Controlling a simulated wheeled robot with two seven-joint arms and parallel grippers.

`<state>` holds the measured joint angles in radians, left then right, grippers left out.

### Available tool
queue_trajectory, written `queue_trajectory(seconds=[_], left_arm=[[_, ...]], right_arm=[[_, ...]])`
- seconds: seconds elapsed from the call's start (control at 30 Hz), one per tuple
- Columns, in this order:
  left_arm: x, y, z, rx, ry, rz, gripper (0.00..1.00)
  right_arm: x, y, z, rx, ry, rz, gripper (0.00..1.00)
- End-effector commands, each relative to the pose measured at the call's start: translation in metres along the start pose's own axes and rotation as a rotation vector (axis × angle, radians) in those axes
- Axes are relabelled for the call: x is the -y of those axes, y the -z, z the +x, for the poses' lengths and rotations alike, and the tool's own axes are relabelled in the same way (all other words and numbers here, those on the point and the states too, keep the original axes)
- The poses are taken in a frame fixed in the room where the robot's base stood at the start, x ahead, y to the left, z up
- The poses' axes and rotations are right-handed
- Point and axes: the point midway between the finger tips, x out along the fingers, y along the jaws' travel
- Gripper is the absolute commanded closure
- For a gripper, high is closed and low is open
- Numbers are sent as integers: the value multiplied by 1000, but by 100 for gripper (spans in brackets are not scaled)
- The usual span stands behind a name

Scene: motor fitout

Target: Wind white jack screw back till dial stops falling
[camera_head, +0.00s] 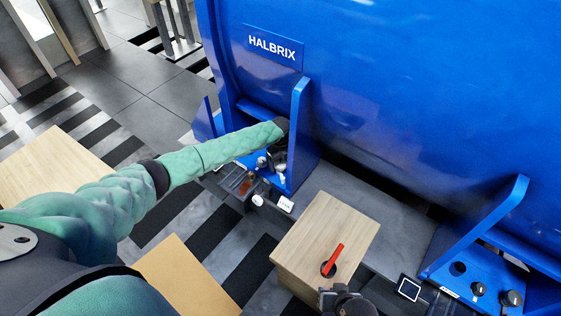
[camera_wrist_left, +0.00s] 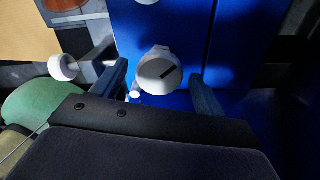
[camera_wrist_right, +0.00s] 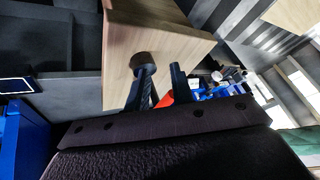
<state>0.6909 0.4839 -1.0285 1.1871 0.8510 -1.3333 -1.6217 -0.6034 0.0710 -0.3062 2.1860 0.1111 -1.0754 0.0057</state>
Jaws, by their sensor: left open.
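In the left wrist view a pale round knob (camera_wrist_left: 157,72) with a dark slot-like mark stands between the fingertips of my left gripper (camera_wrist_left: 162,82), against blue metal. The fingers are open on either side, with visible gaps. A white knob on a stem (camera_wrist_left: 63,67) sits further left; I cannot tell for sure which of the two is the white jack screw. In the head view a white round end (camera_head: 258,199) and a small white-faced display (camera_head: 286,204) show beside the blue foot. The dial's reading is illegible.
The big blue motor (camera_head: 400,90) fills the back. A wooden block (camera_head: 325,222) with a red-handled tool (camera_head: 334,258) stands close to my right gripper. A second blue foot with dark knobs (camera_head: 479,289) and a dark-screened device (camera_head: 409,288) are at right.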

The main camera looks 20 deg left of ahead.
Motion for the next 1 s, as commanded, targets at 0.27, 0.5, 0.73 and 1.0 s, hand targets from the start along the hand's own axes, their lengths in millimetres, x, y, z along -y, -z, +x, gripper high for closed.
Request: queue_trajectory(seconds=[0.27,0.5,0.73,1.0], left_arm=[[0,0,0,0,0,0,54],[0,0,0,0,0,-3,73],[-1,0,-2,-1,-1,-55,73],[0,1,-4,-2,-1,-236,73]], right_arm=[[0,0,0,0,0,0,77],[0,-1,0,2,0,0,77],[2,5,-14,18,0,-1,77],[14,32,-79,64,6,-9,77]])
